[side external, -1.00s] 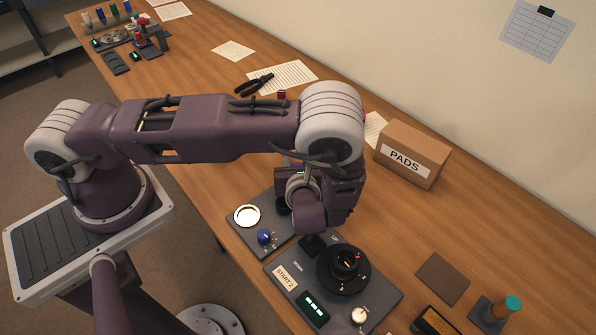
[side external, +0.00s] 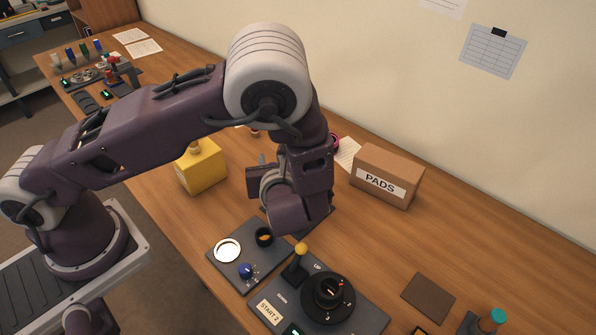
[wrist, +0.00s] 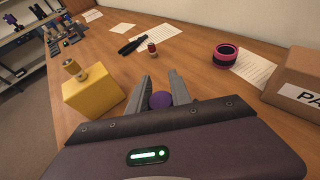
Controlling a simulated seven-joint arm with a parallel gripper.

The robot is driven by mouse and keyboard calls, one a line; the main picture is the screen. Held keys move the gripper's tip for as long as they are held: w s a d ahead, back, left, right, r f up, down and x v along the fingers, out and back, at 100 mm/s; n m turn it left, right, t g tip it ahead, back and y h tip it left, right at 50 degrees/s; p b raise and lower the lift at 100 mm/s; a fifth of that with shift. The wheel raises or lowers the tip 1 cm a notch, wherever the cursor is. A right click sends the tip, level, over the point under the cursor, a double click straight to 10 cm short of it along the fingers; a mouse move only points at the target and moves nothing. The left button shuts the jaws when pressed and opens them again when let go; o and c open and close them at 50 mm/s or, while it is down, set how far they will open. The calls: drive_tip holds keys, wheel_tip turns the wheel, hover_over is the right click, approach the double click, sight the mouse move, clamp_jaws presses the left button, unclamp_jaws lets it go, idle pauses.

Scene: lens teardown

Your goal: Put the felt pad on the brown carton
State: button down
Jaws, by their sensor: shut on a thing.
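My gripper (wrist: 159,80) shows in the wrist view with both fingers around a small round purple thing (wrist: 161,100), which sits between them; I cannot tell for sure that it is the felt pad. In the side view the wrist hides the fingertips and what they hold. The brown carton (side external: 387,178), labelled PADS, stands closed on the table to the right of my gripper, apart from it. It also shows at the right edge of the wrist view (wrist: 302,70). A flat brown square (side external: 428,298) lies at the lower right.
A panel with a yellow-topped lever (side external: 301,250) and a black dial (side external: 328,296) lies below my wrist. A pink-and-black ring (wrist: 225,57) and pliers (wrist: 133,45) lie beyond my fingers. The table right of the carton is clear.

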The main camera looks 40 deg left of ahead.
drive_tip(key=w+d+r+m+t+h, duration=0.1)
drive_tip(key=w+d+m+t+h, duration=0.25)
drive_tip(key=w+d, duration=0.65)
wheel_tip(320, 180, up, 9)
drive_tip(key=m+t+h, duration=0.2)
drive_tip(key=m+h, duration=0.3)
hover_over(386, 176)
drive_tip(key=w+a, duration=0.2)
drive_tip(key=w, duration=0.4)
drive_tip(key=shift+m, duration=0.25)
drive_tip(key=f, duration=0.9)
drive_tip(key=shift+w+f, duration=0.2)
drive_tip(key=shift+f, duration=0.2)
drive_tip(key=shift+f, duration=0.1)
drive_tip(key=c, duration=1.2)
unclamp_jaws()
drive_tip(key=shift+o, duration=0.2)
